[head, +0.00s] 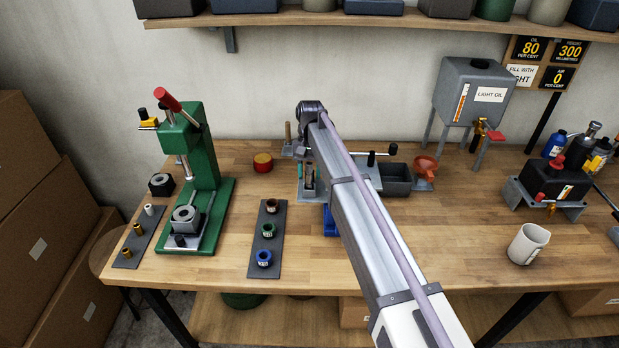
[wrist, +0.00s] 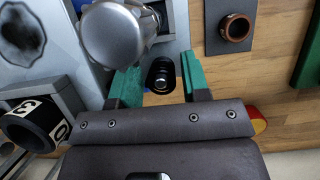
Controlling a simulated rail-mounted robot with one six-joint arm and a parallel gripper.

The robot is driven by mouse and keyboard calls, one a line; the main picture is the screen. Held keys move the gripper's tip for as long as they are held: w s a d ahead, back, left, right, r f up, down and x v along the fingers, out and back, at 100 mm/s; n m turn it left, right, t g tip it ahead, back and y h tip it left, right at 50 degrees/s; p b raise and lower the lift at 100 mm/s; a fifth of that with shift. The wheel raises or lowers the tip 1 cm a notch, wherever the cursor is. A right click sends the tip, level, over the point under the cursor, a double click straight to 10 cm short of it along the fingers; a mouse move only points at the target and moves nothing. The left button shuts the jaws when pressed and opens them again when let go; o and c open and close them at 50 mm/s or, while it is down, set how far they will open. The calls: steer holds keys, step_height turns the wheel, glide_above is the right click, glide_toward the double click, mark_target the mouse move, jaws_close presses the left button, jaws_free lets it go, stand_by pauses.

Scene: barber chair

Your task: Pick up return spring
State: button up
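I cannot clearly make out a return spring in either view. My gripper (wrist: 160,78) has its two teal fingers apart in the wrist view. A dark, rounded, hollow-topped part (wrist: 163,74) shows between them, with wood visible around it and no clear contact. In the head view my gripper (head: 309,180) is low over a grey metal fixture (head: 363,171) at the bench's middle, partly hidden by my arm. A silver round knob or cylinder (wrist: 113,35) stands close beside the left finger in the wrist view.
A dark strip (head: 266,218) holds brown, green and blue rings. A green press (head: 196,170) stands left; a red-yellow cylinder (head: 263,162) sits behind the strip. Bare bench lies at front right, beside a white mug (head: 528,244).

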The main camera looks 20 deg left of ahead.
steer(key=c, duration=0.6)
steer(key=shift+r, duration=0.1)
step_height(320, 180, up, 10)
steer(key=p, duration=1)
